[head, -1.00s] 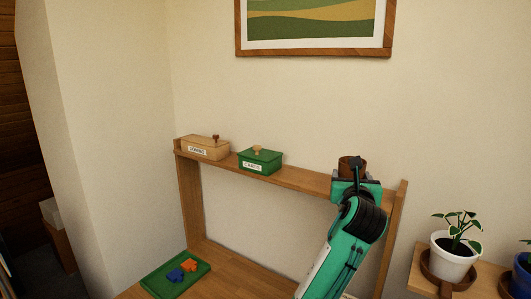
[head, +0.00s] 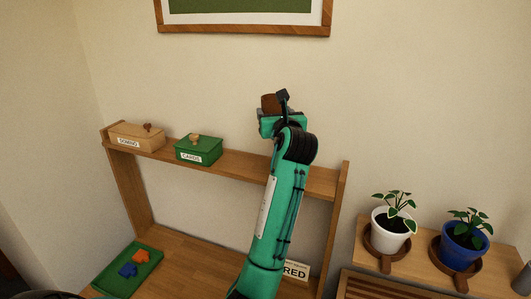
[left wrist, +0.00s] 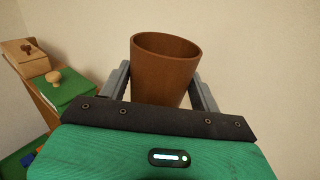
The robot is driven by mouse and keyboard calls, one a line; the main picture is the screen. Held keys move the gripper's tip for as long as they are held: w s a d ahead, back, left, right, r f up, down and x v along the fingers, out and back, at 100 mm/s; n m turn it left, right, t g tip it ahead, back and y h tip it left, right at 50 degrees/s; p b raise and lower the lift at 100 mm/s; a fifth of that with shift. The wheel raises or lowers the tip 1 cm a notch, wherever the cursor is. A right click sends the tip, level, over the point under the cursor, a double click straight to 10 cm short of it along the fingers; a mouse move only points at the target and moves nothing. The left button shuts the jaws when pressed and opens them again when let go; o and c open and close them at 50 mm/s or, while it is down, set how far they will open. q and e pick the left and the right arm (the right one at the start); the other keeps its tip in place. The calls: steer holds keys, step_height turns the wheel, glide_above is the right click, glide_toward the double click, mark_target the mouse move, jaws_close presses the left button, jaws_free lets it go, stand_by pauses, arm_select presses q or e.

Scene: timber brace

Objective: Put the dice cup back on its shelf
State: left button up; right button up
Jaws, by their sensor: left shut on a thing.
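The brown dice cup (left wrist: 165,68) is upright between the two fingers of my left gripper (left wrist: 163,85) in the left wrist view, and the gripper is shut on it. In the head view my left gripper (head: 273,110) holds the cup (head: 270,100) up, mostly hidden behind the gripper. The wooden shelf (head: 240,171) runs behind my arm, and the cup shows above the shelf's line. I cannot tell the exact gap between cup and shelf. My right gripper is not in view.
The domino box (head: 137,137) and the green cards box (head: 199,149) stand on the shelf's left part. The shelf right of them looks clear. A green tray (head: 128,270) with game pieces lies below. Potted plants (head: 390,228) stand on a ledge at right.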

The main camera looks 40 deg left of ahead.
arm_select(q)
step_height(320, 180, down, 14)
steer(key=shift+r+p, duration=0.15)
steer(key=shift+p, duration=1)
steer(key=o, duration=0.9)
steer(key=shift+o, duration=0.5)
